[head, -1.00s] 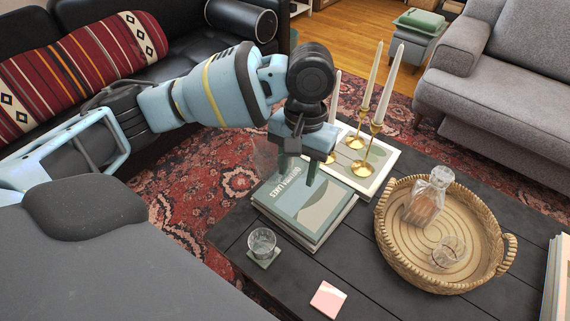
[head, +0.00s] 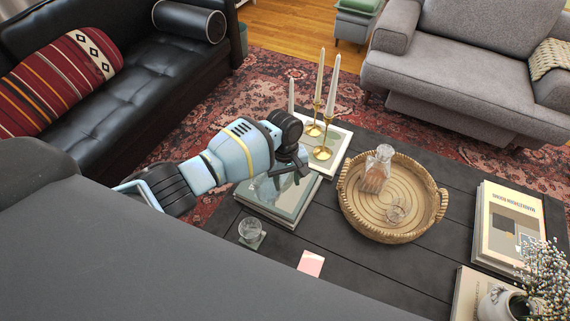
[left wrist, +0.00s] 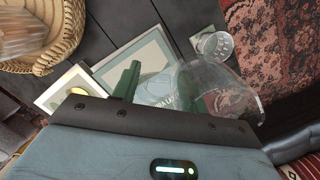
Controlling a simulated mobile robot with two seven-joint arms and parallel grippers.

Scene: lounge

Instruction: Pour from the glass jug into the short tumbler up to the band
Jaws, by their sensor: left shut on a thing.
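My left gripper (head: 287,178) is over the stacked books on the coffee table. In the left wrist view its green fingers (left wrist: 156,84) are closed on part of the clear glass jug (left wrist: 222,90), probably the handle. The jug's round body is beside the fingers, on the right. In the head view the jug is very faint against the books, and I cannot tell its tilt or contents. A short tumbler (head: 250,229) stands upright on a green coaster near the table's front left edge; it also shows in the left wrist view (left wrist: 215,45). My right gripper is out of view.
Candlesticks (head: 322,125) stand behind the book stack (head: 280,208). A pink coaster (head: 310,263) lies at the front. More books (head: 509,225) and a flower vase are at right.

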